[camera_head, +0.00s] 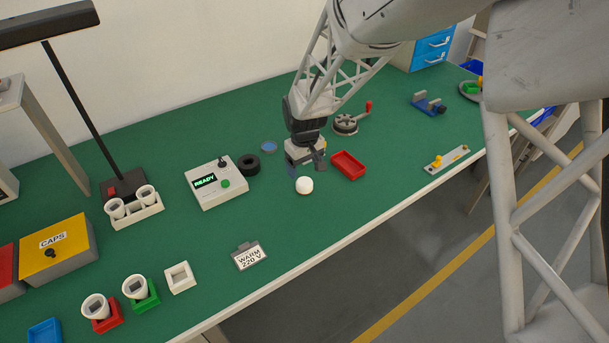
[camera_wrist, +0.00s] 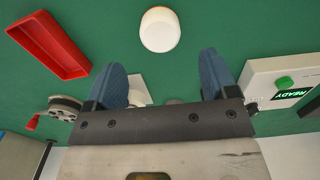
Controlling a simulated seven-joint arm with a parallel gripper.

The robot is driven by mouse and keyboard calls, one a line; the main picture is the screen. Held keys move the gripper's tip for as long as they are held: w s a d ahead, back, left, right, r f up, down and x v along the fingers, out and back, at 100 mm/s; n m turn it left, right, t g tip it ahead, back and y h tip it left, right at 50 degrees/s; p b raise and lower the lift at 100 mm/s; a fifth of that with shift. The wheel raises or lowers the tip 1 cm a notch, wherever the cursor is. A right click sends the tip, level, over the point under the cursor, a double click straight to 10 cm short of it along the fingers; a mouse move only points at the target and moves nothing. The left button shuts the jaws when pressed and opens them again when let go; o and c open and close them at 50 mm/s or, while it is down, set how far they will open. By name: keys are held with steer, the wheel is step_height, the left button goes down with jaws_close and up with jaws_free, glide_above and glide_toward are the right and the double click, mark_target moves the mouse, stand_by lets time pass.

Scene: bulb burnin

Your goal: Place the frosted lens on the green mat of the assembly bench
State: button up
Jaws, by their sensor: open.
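A small white rounded piece, which looks like the frosted lens (camera_head: 304,186), sits on the green bench top (camera_head: 330,215). In the wrist view the white piece (camera_wrist: 160,29) is at the top middle, with a thin orange edge showing on one side. My gripper (camera_head: 307,172) is open and low over the bench, just behind the white piece. In the wrist view the two blue fingers of my gripper (camera_wrist: 163,72) are spread apart, and the white piece lies beyond their tips, not between them. I cannot make out a separate green mat.
A red tray (camera_head: 348,165) lies close on the right. The READY box (camera_head: 217,183) and a black ring (camera_head: 248,165) are on the left. The WARM 220 V sign (camera_head: 249,256) stands nearer the front edge. The green surface in front of the white piece is clear.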

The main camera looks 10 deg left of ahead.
mark_target(305, 181)
steer(key=shift+r, duration=2.4)
steer(key=s+d+r+m+t, duration=0.1)
steer(key=s+d+r+m, duration=0.1)
steer(key=s+d+r, duration=0.45)
steer(key=s+d+r+m, duration=0.2)
steer(key=s+d+r, duration=0.2)
steer(key=d+r, duration=0.6)
steer(key=s+d+r+m, duration=0.1)
steer(key=s+d+m, duration=0.1)
steer(key=s+d, duration=0.5)
steer(key=s+d+r+m+t, duration=0.1)
steer(key=s+d+m, duration=0.2)
steer(key=s+d, duration=0.5)
steer(key=s, duration=0.5)
steer(key=shift+d+t, duration=0.25)
steer(key=shift+t, duration=0.05)
